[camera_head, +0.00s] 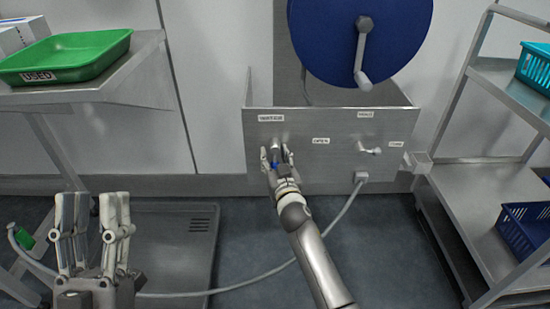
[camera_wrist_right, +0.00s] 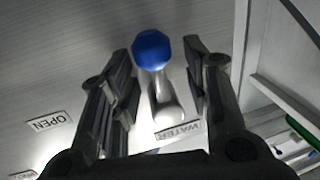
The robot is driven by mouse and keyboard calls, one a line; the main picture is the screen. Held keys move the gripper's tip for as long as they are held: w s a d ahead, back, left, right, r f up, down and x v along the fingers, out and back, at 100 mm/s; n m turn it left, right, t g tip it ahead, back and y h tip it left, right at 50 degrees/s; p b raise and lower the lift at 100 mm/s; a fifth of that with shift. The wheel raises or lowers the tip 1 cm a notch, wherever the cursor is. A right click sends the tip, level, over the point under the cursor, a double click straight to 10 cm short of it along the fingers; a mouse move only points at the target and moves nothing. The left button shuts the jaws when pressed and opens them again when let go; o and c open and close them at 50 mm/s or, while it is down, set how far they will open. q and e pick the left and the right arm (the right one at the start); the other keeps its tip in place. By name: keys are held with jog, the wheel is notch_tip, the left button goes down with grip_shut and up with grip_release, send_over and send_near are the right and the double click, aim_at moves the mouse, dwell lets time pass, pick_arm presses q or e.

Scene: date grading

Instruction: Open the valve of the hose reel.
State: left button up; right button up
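The hose reel (camera_head: 335,40) is a blue disc at the top, with a metal panel (camera_head: 335,130) below it. A valve with a blue-tipped lever (camera_wrist_right: 152,50) sticks out of the panel near the label WATER (camera_wrist_right: 180,131). My right gripper (camera_head: 277,155) is open at this valve, with one finger on each side of the blue tip and gaps to both in the right wrist view. In the head view the gripper hides most of the lever. My left gripper (camera_head: 94,205) is open and empty at the lower left, away from the panel.
A second valve handle (camera_head: 369,150) sits to the right on the panel. The label OPEN (camera_wrist_right: 50,123) lies beside the blue-tipped lever. The reel's crank (camera_head: 363,55) hangs above. A green tray (camera_head: 65,57) stands on the left table; a shelf rack (camera_head: 490,170) stands right.

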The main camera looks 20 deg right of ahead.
grip_shut()
